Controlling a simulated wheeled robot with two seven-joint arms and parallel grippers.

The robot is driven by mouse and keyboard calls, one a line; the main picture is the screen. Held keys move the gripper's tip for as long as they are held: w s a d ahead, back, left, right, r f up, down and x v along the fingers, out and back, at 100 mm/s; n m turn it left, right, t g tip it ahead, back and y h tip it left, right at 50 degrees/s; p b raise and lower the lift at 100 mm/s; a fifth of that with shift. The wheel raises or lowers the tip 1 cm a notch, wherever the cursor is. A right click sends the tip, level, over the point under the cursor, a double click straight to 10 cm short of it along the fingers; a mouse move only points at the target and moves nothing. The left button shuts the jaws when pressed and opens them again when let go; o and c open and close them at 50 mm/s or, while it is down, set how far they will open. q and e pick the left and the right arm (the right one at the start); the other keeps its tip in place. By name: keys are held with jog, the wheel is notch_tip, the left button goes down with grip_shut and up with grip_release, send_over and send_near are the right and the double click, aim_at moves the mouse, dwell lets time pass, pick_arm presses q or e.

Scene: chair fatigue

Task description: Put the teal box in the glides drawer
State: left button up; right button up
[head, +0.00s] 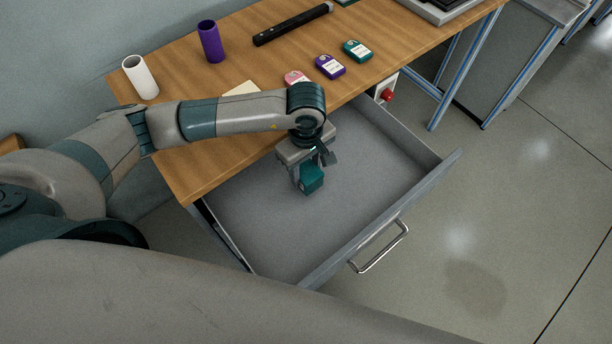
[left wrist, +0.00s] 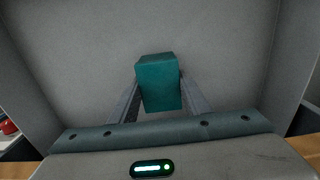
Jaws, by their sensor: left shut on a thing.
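The teal box (head: 312,179) is held in my left gripper (head: 307,178), over the inside of the open drawer (head: 352,206). In the left wrist view the teal box (left wrist: 159,84) sits between the two fingers, with the grey drawer floor (left wrist: 230,50) behind it. The drawer is pulled out below the table's front edge and looks empty. I cannot tell whether the box touches the drawer floor. No label on the drawer is readable. My right gripper is not in view.
On the wooden table (head: 185,65) stand a white cup (head: 140,78) and a purple cup (head: 211,42). A black bar (head: 293,24) lies behind. Pink (head: 296,78), purple (head: 330,67) and teal (head: 357,51) tags lie near the front edge. A red button (head: 387,95) is beside the drawer.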

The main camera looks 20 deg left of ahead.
aim_at(306, 177)
pick_arm(q)
jog(key=shift+f+p, duration=0.8)
jog(key=shift+f, duration=1.2)
jog(key=shift+f, duration=0.15)
jog(key=o, duration=1.1)
